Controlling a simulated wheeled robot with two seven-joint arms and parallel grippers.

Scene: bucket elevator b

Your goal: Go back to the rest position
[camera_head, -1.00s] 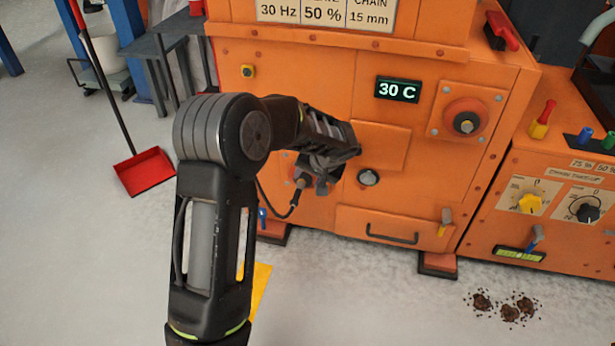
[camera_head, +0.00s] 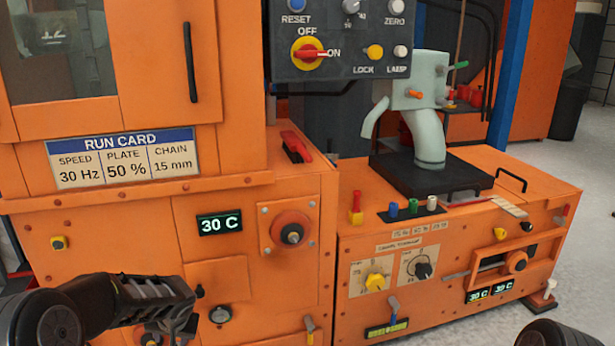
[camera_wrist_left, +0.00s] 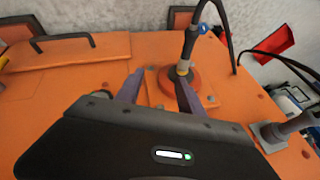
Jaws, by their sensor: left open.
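My left gripper shows in the left wrist view (camera_wrist_left: 160,82) with its two dark fingers apart. It faces the orange machine's front panel. A red round fitting (camera_wrist_left: 172,86) with a dark plug and cable (camera_wrist_left: 187,50) lies at the right finger. I cannot tell whether the finger touches it. Nothing is clearly held between the fingers. In the head view my left arm enters at the lower left, and its fingertips are cut off or hidden at the bottom edge. My right gripper is not in view; only a dark rounded part shows at the bottom right.
The orange machine (camera_head: 120,225) with a 30 C display (camera_head: 219,222) stands close ahead of my left arm. A lower orange cabinet (camera_head: 460,240) with knobs stands to the right. A grey control panel (camera_head: 335,45) is above. Free floor (camera_head: 590,180) shows at the far right.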

